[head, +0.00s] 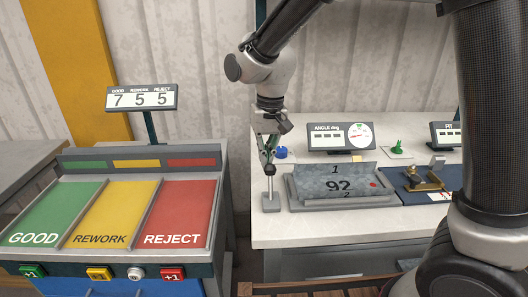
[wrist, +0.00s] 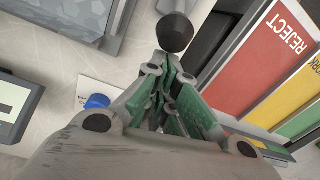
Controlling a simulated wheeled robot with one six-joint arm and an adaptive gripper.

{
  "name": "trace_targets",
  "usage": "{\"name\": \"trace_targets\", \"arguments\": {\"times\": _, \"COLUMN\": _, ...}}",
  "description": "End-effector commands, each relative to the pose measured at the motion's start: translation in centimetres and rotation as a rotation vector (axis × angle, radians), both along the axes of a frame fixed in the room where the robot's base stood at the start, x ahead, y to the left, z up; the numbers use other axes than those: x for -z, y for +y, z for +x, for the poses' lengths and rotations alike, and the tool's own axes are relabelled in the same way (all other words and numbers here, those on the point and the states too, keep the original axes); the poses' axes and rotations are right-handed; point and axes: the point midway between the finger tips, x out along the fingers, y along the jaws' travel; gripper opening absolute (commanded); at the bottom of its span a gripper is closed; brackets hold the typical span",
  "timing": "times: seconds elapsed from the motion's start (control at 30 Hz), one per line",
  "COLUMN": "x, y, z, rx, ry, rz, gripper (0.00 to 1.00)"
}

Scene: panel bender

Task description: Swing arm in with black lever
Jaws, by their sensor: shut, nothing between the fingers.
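A round black knob (wrist: 175,32) shows in the wrist view just beyond my fingertips. It looks like the end of the black lever. My gripper (wrist: 170,72) is shut and empty, and whether it touches the knob I cannot tell. In the head view my gripper (head: 269,163) points down over a thin light post (head: 269,188) on a square grey base, at the left end of the white table. The gripper covers the top of the post there. I cannot make out a swing arm.
The white table (head: 290,228) also bears an angle display (head: 340,136), a blue cap (head: 281,153), a green knob (head: 398,148) and a brass clamp (head: 424,180). Left of a gap stands a sorting bench with green, yellow and red (head: 186,213) bays and a counter display (head: 142,97).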

Motion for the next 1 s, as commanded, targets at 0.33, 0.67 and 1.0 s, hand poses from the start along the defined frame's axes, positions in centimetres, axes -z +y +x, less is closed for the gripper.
{"name": "trace_targets", "arguments": {"times": 0.33, "x": -0.04, "y": -0.02, "z": -0.12, "rx": 0.0, "ry": 0.0, "rz": 0.0, "gripper": 0.0}}
{"name": "trace_targets", "arguments": {"times": 0.67, "x": -0.47, "y": 0.0, "z": -0.32, "rx": -0.001, "ry": -0.053, "rz": 0.001, "gripper": 0.0}}
{"name": "trace_targets", "arguments": {"times": 1.0, "x": -0.87, "y": -0.02, "z": -0.56, "rx": -0.001, "ry": -0.105, "rz": -0.001, "gripper": 0.0}}
